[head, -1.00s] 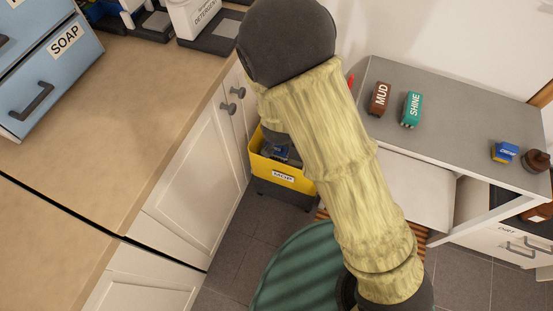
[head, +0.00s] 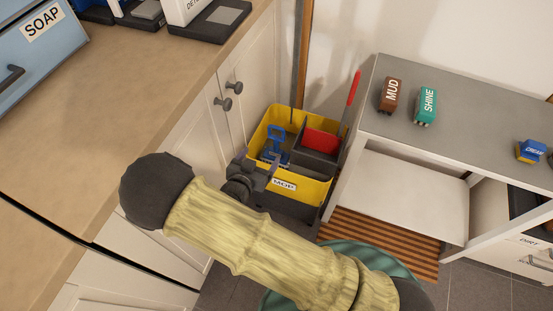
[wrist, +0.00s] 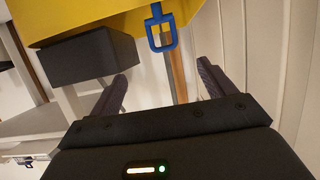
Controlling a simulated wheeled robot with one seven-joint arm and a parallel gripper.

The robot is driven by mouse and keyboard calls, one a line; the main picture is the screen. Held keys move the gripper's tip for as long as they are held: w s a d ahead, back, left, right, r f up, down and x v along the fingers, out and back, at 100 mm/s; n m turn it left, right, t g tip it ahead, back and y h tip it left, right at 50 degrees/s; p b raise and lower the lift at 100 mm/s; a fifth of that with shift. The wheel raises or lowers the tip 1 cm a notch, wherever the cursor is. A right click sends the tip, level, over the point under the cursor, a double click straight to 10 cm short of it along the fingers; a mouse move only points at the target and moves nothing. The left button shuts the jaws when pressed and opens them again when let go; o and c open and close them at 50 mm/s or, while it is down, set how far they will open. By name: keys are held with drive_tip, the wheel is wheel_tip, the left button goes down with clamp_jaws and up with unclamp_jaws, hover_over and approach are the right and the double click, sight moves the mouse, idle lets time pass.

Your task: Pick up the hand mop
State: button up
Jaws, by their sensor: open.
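The blue-handled tool that looks like the hand mop (head: 276,141) is in the left part of a yellow bucket (head: 318,187) labelled MOP. Its lower end is hidden inside. In the wrist view, its blue loop handle (wrist: 161,28) shows at the top centre, in front of the yellow bucket wall (wrist: 85,20). My gripper (head: 262,173) is at the bucket's near left edge in the head view. In the wrist view, my gripper (wrist: 163,75) is open and empty. The blue handle lies beyond the fingertips, roughly centred between them, with no visible contact.
White cabinet doors (head: 205,130) stand close to the left of the bucket. A red-handled tool (head: 350,100) rises at its right. The beige counter (head: 120,105) is at left.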

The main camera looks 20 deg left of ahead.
drive_tip(key=b, duration=0.3)
approach(275, 138)
drive_tip(key=w, duration=0.3)
drive_tip(key=w+d+r, duration=0.1)
drive_tip(key=w, duration=0.1)
drive_tip(key=shift+w+d, duration=0.1)
drive_tip(key=shift+w, duration=0.2)
drive_tip(key=x, duration=0.2)
drive_tip(key=b+x, duration=0.1)
drive_tip(key=x, duration=0.1)
drive_tip(key=shift+a+f, duration=0.3)
drive_tip(key=shift+w, duration=0.5)
drive_tip(key=shift+c, duration=0.4)
clamp_jaws()
drive_tip(key=shift+r, duration=0.1)
